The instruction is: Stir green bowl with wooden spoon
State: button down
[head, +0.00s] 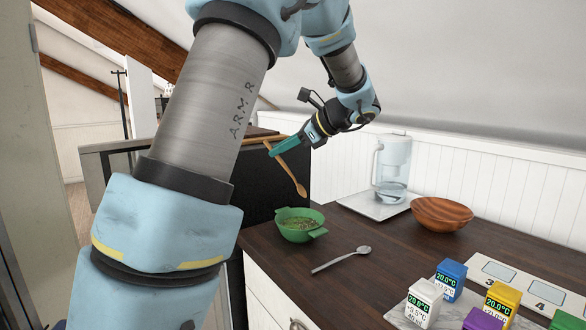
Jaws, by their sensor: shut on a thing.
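The green bowl (299,225) stands upright on the dark wooden counter, near its left end, with greenish contents inside. My gripper (278,149) has teal fingers and is shut on the wooden spoon (288,172). The spoon is tilted, its rounded end down and to the right. In the picture that end lies above the bowl, and it appears apart from the bowl and its contents. The exact gap in depth is hard to judge.
A metal spoon (341,259) lies in front of the bowl. A water pitcher (390,168) on a white tray (372,208) and a wooden bowl (441,213) stand behind and right. Several coloured blocks with displays, including a blue one (450,280), are at front right.

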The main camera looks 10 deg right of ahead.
notch_tip(320, 180, down, 10)
jog(key=b, duration=0.7)
jog(key=shift+w, duration=0.2)
dwell(0.6)
jog(key=shift+f+b, duration=0.45)
jog(key=shift+f, duration=0.3)
dwell(0.9)
jog(key=shift+r+p, duration=0.15)
jog(key=shift+p, duration=0.25)
dwell(0.5)
